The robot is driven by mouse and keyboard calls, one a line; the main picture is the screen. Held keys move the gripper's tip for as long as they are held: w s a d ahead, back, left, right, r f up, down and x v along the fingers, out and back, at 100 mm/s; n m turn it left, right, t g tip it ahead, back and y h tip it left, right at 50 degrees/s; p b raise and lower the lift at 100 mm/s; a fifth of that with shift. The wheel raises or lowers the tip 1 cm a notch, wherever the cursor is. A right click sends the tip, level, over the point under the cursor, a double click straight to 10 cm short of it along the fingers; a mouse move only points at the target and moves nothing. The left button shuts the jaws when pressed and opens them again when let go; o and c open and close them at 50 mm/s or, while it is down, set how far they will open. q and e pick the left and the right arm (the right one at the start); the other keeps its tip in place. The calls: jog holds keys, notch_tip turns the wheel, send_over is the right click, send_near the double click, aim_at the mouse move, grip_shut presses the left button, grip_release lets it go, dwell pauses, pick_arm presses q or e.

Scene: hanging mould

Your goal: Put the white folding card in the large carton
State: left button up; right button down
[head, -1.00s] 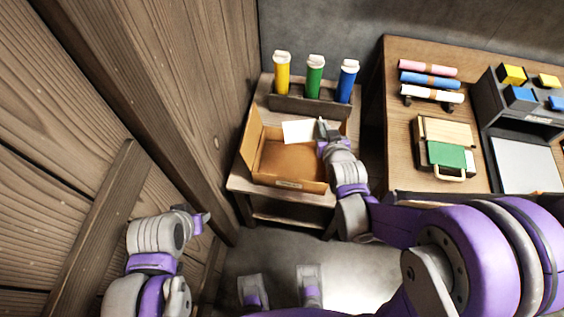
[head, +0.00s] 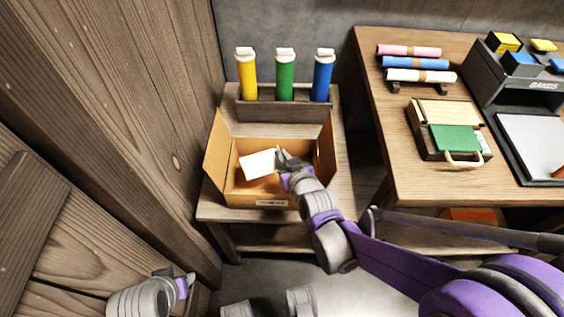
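The white folding card (head: 257,164) shows in the head view inside the outline of the large carton (head: 247,201), tilted, in its left middle part. The carton is brown, open at the top, and stands on a small wooden table. My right gripper (head: 281,157) reaches over the carton from the right, with its fingertips at the card's right edge. Whether the fingers are shut on the card or apart from it is too small to tell. My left gripper (head: 188,281) is low at the left, away from the carton, and its fingers are hard to make out.
Yellow (head: 247,76), green (head: 285,77) and blue (head: 322,77) tubes stand in a rack behind the carton. A wooden wall (head: 130,110) rises close on the left. The bench (head: 410,182) at right holds rolls, a green-fronted box (head: 455,138) and a dark organiser (head: 525,85).

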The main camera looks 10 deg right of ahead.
notch_tip(320, 180, down, 2)
jog(key=shift+f+b, duration=0.25)
jog(key=shift+b, duration=0.15)
jog(key=shift+f+b, duration=0.45)
jog(key=shift+f, duration=0.1)
jog(key=c, duration=1)
grip_release()
jog(key=shift+c, duration=0.2)
